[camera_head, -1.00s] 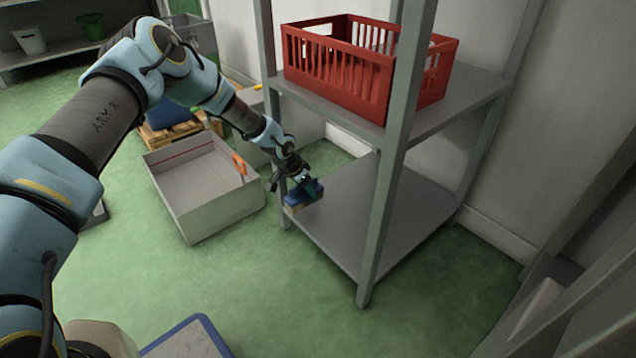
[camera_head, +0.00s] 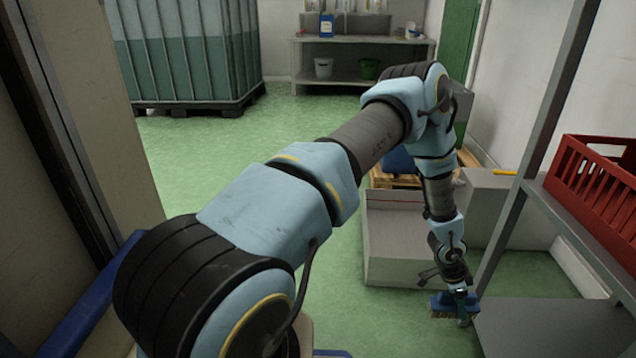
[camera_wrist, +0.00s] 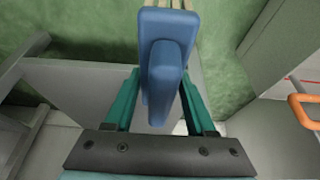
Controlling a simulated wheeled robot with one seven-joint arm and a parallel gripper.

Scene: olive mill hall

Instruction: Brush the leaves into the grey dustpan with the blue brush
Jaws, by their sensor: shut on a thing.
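My gripper (camera_head: 462,296) is shut on the blue brush (camera_head: 441,303), which has tan bristles pointing down. It hangs low beside the left edge of the grey shelf's lower board. In the wrist view the brush's blue handle (camera_wrist: 166,65) sits between the teal fingers of my gripper (camera_wrist: 162,95). I see no leaves and no grey dustpan in either view now.
An open grey box (camera_head: 392,268) stands left of my forearm. A grey shelf (camera_head: 530,325) with a red crate (camera_head: 600,190) is at the right. An orange handle (camera_wrist: 303,112) shows at the wrist view's right edge. Green floor (camera_head: 280,140) is clear toward the back bench (camera_head: 345,80).

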